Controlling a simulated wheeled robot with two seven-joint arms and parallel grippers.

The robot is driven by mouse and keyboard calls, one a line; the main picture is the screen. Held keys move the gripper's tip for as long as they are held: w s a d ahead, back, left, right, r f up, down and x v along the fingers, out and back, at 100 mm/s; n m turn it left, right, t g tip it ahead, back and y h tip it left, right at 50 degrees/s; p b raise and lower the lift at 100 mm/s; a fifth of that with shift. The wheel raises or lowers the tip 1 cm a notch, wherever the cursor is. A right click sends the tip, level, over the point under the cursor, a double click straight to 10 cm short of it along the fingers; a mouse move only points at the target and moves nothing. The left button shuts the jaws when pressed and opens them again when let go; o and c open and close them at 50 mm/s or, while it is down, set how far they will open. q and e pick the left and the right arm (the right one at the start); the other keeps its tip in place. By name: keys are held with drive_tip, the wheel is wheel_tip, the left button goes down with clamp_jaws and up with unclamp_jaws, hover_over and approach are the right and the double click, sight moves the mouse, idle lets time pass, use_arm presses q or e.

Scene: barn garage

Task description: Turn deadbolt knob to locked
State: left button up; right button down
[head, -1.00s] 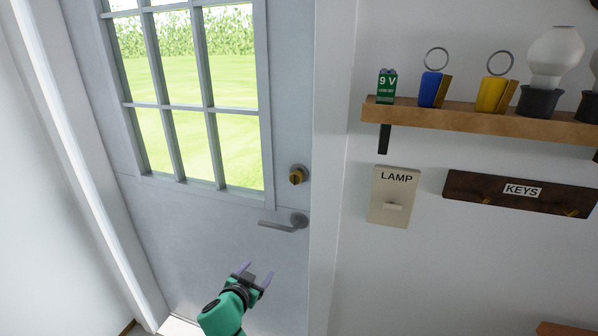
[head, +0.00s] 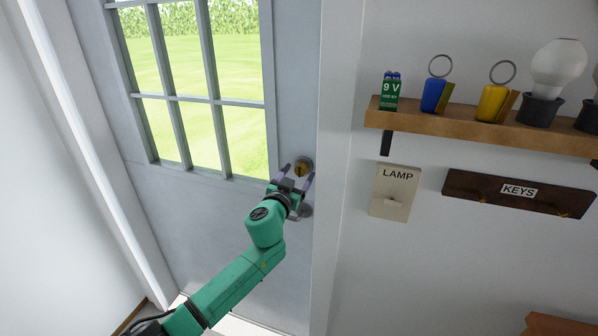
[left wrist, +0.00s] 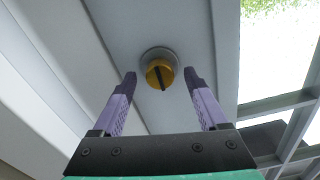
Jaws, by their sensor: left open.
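The deadbolt knob (head: 301,168) is a brass-coloured turn piece on a round grey plate, on the grey door near its right edge. In the left wrist view the knob (left wrist: 160,74) shows a dark slot or ridge that stands close to upright, tilted slightly. My left gripper (head: 297,172) is open in front of the knob. In the left wrist view its two purple fingers (left wrist: 160,80) are spread to either side of the knob, with gaps between; I cannot tell how far off they are in depth. My right gripper is not in view.
The door handle (head: 304,210) is just below the knob, mostly hidden by my left gripper. The door frame (head: 335,200) stands close on the right. On the wall are a LAMP switch (head: 395,192), a KEYS rack (head: 518,193) and a wooden shelf (head: 480,125) with several items.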

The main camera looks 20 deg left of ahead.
use_arm(q)
drive_tip(key=shift+w, duration=0.55)
clamp_jaws()
drive_tip(key=shift+m, duration=0.4)
drive_tip(key=m, duration=0.3)
drive_tip(key=shift+m, duration=0.3)
drive_tip(key=m, duration=0.4)
drive_tip(key=shift+m, duration=0.3)
drive_tip(key=m, duration=0.4)
drive_tip(key=shift+m, duration=0.3)
drive_tip(key=shift+m+p, duration=0.4)
drive_tip(key=shift+m, duration=1.8)
